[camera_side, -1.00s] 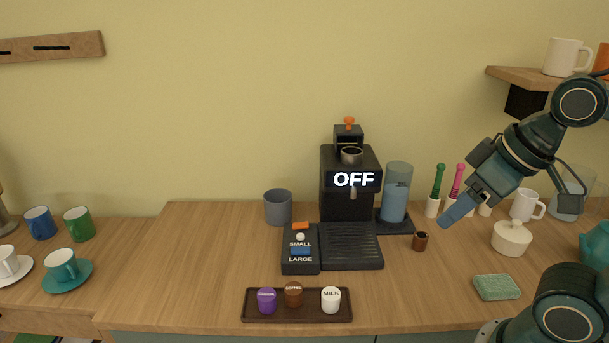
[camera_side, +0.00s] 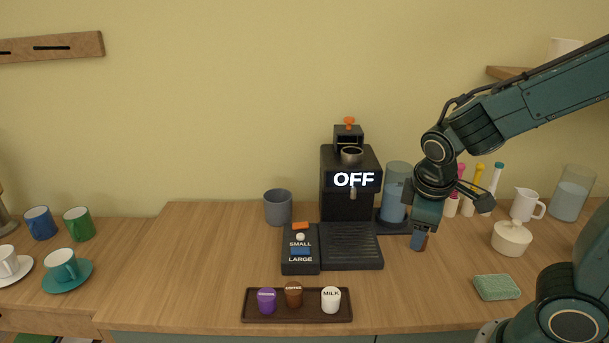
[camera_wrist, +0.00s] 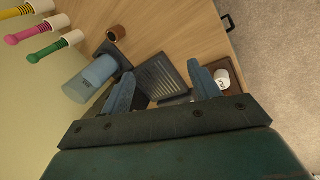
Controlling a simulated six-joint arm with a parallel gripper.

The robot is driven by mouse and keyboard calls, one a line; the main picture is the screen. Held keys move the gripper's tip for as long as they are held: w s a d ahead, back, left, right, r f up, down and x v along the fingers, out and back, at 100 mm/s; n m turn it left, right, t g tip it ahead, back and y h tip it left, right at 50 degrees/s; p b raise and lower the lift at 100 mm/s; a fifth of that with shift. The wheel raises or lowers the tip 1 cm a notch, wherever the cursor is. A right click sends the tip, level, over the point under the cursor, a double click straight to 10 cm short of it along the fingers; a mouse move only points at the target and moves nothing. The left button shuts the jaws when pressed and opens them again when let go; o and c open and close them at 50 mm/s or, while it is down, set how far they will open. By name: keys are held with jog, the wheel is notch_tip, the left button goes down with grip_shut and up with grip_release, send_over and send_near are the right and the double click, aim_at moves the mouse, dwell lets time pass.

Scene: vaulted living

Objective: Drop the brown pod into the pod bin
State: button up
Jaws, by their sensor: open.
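A brown pod (camera_side: 293,295) with a pale label stands between a purple pod (camera_side: 267,301) and a white pod (camera_side: 331,299) on the dark tray (camera_side: 247,306). A small brown open-topped cylinder (camera_wrist: 117,33) stands on the counter right of the coffee machine; I cannot tell whether it is also a pod. In the side view my gripper (camera_side: 418,242) mostly hides it. My gripper (camera_wrist: 163,84) is open and empty, its fingers clear of the cylinder in the wrist view. A grey cup (camera_side: 278,207) left of the machine may be the pod bin; no label shows.
The coffee machine (camera_side: 348,185) reads OFF, with a drip tray (camera_side: 352,247) and a button panel (camera_side: 300,262) in front. A water tank (camera_side: 396,185) stands beside it. A green sponge (camera_side: 497,287) and a lidded white pot (camera_side: 511,238) are at the right.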

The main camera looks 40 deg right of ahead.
jog(key=w+d+f+n+h, duration=0.1)
jog(key=d+f+n+h, duration=0.1)
jog(key=f+n+h, duration=0.1)
jog(key=w+d+f+n+h, duration=0.1)
jog(key=d+f+n+h, duration=0.1)
jog(key=f+n, duration=0.3)
jog(key=w+d+f+n+g+h, duration=0.1)
jog(key=d+f+n+h, duration=0.1)
jog(key=f+n+h, duration=0.2)
jog(key=shift+w+d+f+n, duration=0.15)
jog(key=shift+w+f+n, duration=0.25)
jog(key=shift+f+n, duration=0.2)
jog(key=shift+w+d+f+n+t+h, duration=0.15)
jog(key=shift+f+n+h, duration=0.15)
jog(key=shift+n, duration=0.3)
jog(key=shift+w+f+n+t+h, duration=0.15)
jog(key=shift+n+h, duration=0.15)
jog(key=shift+n, duration=0.3)
jog(key=shift+d, duration=0.1)
jog(key=shift+x, duration=4.25)
jog(key=shift+f, duration=0.1)
jog(key=shift+x, duration=2.5)
jog(key=c, duration=1.1)
